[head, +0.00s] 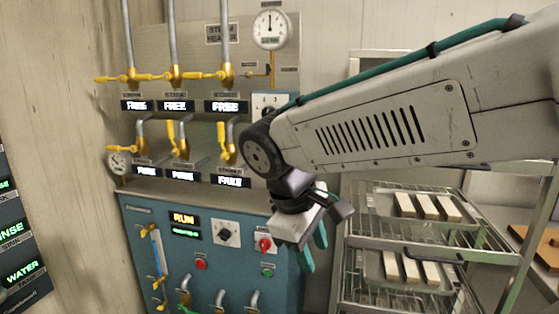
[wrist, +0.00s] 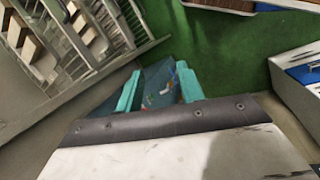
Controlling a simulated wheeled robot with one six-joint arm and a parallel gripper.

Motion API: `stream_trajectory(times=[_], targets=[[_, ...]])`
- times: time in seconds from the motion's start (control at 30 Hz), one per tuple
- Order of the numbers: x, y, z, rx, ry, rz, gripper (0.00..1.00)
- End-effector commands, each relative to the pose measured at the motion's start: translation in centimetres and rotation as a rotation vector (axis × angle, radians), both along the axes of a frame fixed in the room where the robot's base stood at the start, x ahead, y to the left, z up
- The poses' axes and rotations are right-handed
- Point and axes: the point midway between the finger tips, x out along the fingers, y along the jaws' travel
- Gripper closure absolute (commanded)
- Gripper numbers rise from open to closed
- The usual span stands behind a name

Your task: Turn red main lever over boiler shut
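The boiler panel is a blue cabinet (head: 145,215) with a grey valve board (head: 200,50) above it, in the head view. Several brass-yellow levers sit on the board's pipes. I cannot make out a red lever on the board; my arm hides its right part. My gripper (head: 313,250) hangs in front of the cabinet's right edge, fingers pointing down. In the wrist view its two teal fingers (wrist: 158,88) stand apart with nothing held between them.
A wire rack (head: 400,215) with trays of pale bars stands to the right of the boiler, close to my gripper. A round gauge (head: 270,26) is at the board's top right. A dark display panel (head: 20,235) is at far left. Green floor (wrist: 225,45) shows below.

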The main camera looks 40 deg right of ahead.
Motion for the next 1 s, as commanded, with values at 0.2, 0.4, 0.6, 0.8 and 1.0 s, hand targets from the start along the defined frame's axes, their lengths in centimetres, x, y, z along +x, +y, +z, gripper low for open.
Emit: stream_trajectory(times=[0.2, 0.4, 0.6, 0.8, 1.0], targets=[[8.7, -5.5, 2.5, -0.387, 0.341, 0.355, 0.62], [18.7, -7.3, 4.4, -0.724, 0.659, 0.634, 0.62], [26.5, -6.4, 4.8, -0.971, 0.896, 0.799, 0.62], [29.6, -5.7, 4.9, -1.073, 0.987, 0.851, 0.62], [29.9, -8.1, 4.9, -1.079, 0.994, 0.854, 0.62]])
